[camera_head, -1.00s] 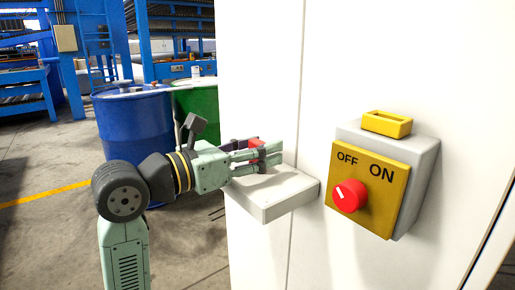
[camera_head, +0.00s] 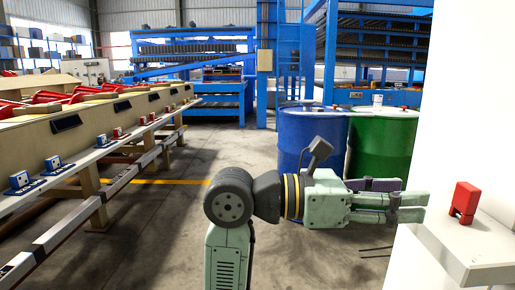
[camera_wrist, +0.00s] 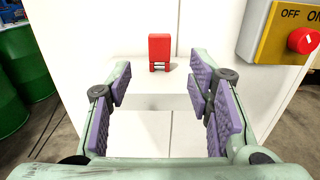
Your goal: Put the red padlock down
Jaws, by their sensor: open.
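The red padlock (camera_head: 464,203) stands upright on a small white shelf (camera_head: 476,244) fixed to the white cabinet wall. My gripper (camera_head: 424,207) is to the left of the padlock, apart from it, with a gap between. In the wrist view the padlock (camera_wrist: 159,52) stands on the shelf (camera_wrist: 140,76) ahead of my gripper (camera_wrist: 160,80). The purple-padded fingers are spread wide with nothing between them.
A yellow switch box (camera_wrist: 283,32) with a red knob is on the wall at right in the wrist view. A blue drum (camera_head: 308,140) and a green drum (camera_head: 384,146) stand behind my arm. A long conveyor line (camera_head: 80,130) runs along the left, with open floor between.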

